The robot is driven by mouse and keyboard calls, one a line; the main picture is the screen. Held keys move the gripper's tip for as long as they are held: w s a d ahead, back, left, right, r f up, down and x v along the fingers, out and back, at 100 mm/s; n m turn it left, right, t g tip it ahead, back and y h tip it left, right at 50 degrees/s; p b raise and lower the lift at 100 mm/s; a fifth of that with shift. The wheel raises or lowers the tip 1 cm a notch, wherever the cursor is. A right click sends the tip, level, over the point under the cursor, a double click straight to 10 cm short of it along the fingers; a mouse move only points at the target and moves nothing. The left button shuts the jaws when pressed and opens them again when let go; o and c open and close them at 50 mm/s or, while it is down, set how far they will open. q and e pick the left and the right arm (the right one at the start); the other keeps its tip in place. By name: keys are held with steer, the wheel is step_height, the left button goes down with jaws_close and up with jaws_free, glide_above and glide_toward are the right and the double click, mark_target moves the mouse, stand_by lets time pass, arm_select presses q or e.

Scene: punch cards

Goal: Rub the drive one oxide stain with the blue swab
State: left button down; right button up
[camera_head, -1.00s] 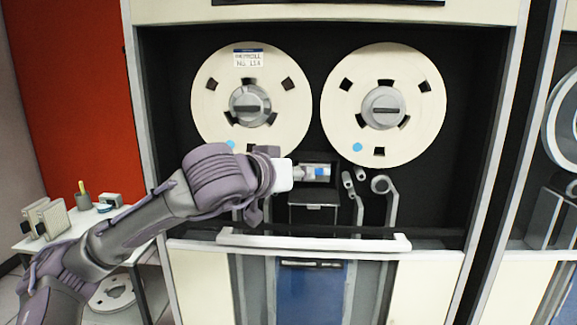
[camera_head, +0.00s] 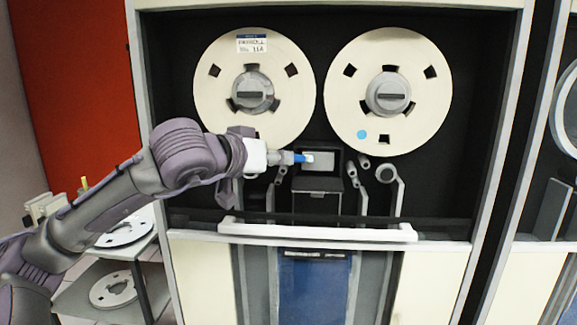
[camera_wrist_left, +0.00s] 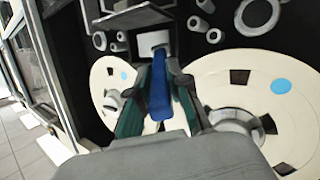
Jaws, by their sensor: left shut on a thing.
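My left gripper (camera_head: 285,157) reaches in from the left, shut on the blue swab (camera_head: 299,158). The swab points right, its pale tip at the left part of the grey plate in the tape head block (camera_head: 324,160), between and below the two reels. I cannot tell whether the tip touches. In the left wrist view the blue swab (camera_wrist_left: 157,92) stands between the fingers (camera_wrist_left: 160,100), pointing at a pale plate. No oxide stain can be made out. My right gripper is not in view.
The left reel (camera_head: 225,95) and right reel (camera_head: 432,100) fill the drive's upper part. Roller posts (camera_head: 385,174) flank the head block. A white bar (camera_head: 318,232) crosses below the opening. A side table (camera_head: 150,245) with reels stands at lower left.

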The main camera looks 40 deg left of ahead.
arm_select(q)
steer(key=shift+s+a, duration=0.2)
steer(key=shift+a, duration=0.15)
steer(key=shift+d, duration=0.1)
steer(key=shift+s+d+b, duration=0.15)
steer(key=shift+s+d, duration=0.35)
steer(key=shift+s, duration=0.35)
steer(key=shift+s+d+b, duration=0.15)
steer(key=shift+s+d, duration=0.4)
steer(key=shift+s, duration=0.3)
steer(key=shift+s+d+b, duration=0.15)
steer(key=shift+s+d, duration=0.35)
steer(key=shift+s, duration=0.35)
steer(key=shift+s+d, duration=0.4)
steer(key=shift+s, duration=0.25)
steer(key=shift+s+d, duration=0.4)
steer(key=shift+s, duration=0.2)
